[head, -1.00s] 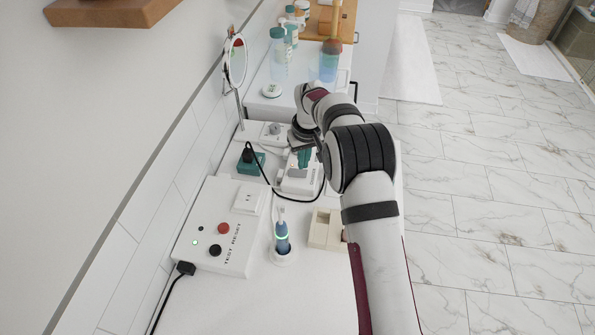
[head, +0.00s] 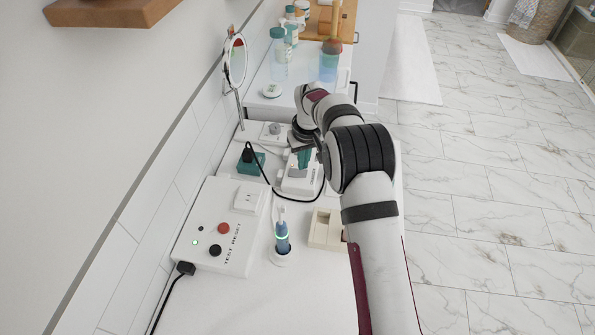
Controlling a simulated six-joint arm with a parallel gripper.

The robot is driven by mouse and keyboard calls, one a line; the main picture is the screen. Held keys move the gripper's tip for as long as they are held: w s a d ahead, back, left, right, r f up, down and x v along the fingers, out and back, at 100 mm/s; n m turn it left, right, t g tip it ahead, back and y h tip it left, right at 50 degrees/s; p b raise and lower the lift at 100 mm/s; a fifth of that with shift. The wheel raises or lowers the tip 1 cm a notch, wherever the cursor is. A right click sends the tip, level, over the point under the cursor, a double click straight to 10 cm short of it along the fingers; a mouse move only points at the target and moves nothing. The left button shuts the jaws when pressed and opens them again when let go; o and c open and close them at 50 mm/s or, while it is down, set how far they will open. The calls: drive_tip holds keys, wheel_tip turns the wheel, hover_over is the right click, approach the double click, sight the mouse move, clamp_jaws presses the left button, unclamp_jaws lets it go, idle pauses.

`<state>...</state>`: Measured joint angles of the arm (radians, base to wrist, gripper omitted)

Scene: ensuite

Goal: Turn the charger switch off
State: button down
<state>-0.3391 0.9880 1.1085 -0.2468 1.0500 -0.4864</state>
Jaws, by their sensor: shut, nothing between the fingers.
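A white charger-like unit with a teal block in it (head: 300,182) stands on the white counter, with a black cable running past its front. My gripper (head: 301,150) is over the back of this unit, pointing down, shut and empty. My wrist and the gripper cover part of the unit. I cannot make out its switch or which way it is set, nor whether the fingertips touch it. A teal box with a black plug (head: 251,162) sits to the left of it.
A white TEST/RESET box (head: 215,228) with a lit green light stands at front left. A toothbrush (head: 282,238) on its stand and a beige tray (head: 326,215) are in front of the unit. A round mirror (head: 236,61) and bottles (head: 279,62) are behind.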

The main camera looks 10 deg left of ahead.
sight(303, 173)
drive_tip(key=shift+f, duration=1.05)
idle(0.4)
drive_tip(key=shift+r, duration=3.55)
